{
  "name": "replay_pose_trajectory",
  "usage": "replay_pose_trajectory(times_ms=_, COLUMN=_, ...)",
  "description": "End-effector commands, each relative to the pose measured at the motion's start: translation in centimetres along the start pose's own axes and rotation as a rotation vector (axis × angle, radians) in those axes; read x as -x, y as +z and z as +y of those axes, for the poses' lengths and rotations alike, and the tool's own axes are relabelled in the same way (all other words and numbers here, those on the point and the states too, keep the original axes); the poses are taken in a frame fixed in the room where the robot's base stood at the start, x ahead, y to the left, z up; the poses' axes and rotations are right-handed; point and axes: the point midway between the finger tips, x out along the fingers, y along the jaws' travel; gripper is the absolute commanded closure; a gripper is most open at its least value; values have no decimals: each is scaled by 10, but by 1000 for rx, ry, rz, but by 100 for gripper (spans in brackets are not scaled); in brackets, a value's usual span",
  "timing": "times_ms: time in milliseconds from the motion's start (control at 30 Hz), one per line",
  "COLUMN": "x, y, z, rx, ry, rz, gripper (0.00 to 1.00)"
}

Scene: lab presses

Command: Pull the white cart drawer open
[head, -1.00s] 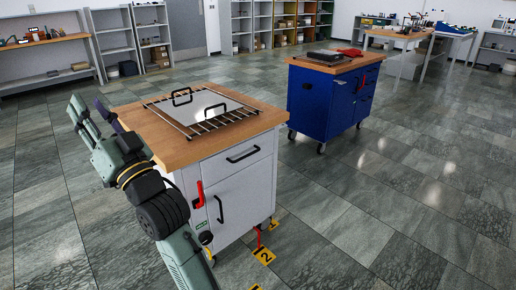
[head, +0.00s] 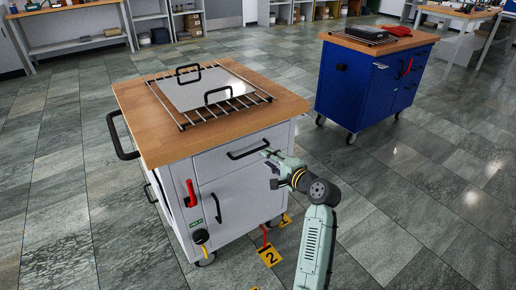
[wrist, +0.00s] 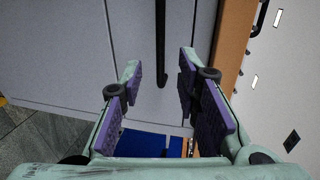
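The white cart drawer (head: 212,166) is the upper front panel of the white cart, just under its wooden top. It looks flush with the cart front. Its black bar handle (head: 244,154) also shows in the wrist view (wrist: 161,45). My gripper (head: 267,152) is at the right end of this handle in the head view. In the wrist view my gripper (wrist: 159,60) is open, with purple-padded fingers apart and the end of the handle between them in the picture. Gaps remain on both sides of the bar. I cannot tell how deep the handle sits between the fingers.
A rack with a metal plate (head: 205,90) lies on the wooden top (head: 135,105). A blue cart (head: 345,90) stands behind right. Open floor (head: 400,220) lies at right.

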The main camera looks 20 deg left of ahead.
Motion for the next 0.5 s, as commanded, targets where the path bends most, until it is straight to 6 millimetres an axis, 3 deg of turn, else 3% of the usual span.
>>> replay_pose_trajectory(times_ms=300, x=-61, y=1, z=-3, rx=4, ry=1, rz=-2, gripper=70)
replay_pose_trajectory(times_ms=500, x=-83, y=0, z=-2, rx=4, ry=0, rz=1, gripper=70)
